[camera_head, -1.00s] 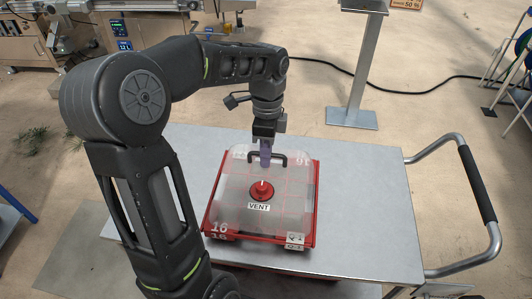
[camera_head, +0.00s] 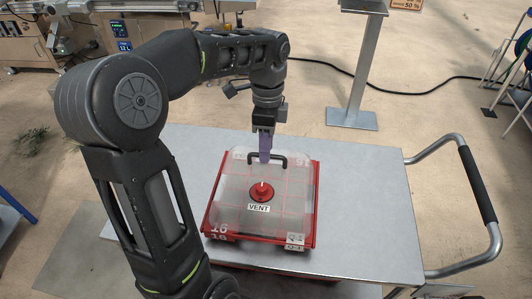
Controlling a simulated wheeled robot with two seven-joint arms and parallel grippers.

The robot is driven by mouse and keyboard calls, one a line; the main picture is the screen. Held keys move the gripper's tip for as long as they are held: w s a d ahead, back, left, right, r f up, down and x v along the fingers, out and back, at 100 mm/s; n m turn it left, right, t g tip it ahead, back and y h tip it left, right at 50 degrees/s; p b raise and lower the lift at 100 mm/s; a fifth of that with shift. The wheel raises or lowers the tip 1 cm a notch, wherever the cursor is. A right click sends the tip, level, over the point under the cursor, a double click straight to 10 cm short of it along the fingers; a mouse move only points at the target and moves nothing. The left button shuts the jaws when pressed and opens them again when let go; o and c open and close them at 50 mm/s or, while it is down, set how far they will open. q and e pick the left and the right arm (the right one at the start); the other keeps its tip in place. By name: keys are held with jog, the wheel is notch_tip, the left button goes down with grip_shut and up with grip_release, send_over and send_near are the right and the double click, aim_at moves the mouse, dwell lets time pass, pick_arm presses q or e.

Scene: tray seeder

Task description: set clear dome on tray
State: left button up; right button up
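The clear dome (camera_head: 235,190) sits on the red tray (camera_head: 209,222) on the cart. Its rim looks level with the tray, and a red vent knob (camera_head: 262,192) and VENT label (camera_head: 259,208) show on its top. A black handle (camera_head: 282,158) stands at the dome's far side. My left gripper (camera_head: 265,158) points down at this handle, its purple fingers overlapping the middle of it. The fingers appear edge-on as one bar, so their gap is hidden, and I cannot tell whether they touch the handle. My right gripper is out of view.
The grey cart top (camera_head: 370,210) is clear to the right of the tray. A push handle (camera_head: 477,185) sticks out on the cart's right. A metal post on a base plate (camera_head: 352,119) stands behind it, and a black cable (camera_head: 400,91) crosses the floor.

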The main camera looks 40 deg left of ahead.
pick_arm(q)
notch_tip(320, 180, up, 9)
jog(key=p, duration=0.5)
jog(key=shift+w+a+p, duration=0.25)
jog(key=shift+w+p, duration=0.15)
jog(key=shift+w, duration=0.05)
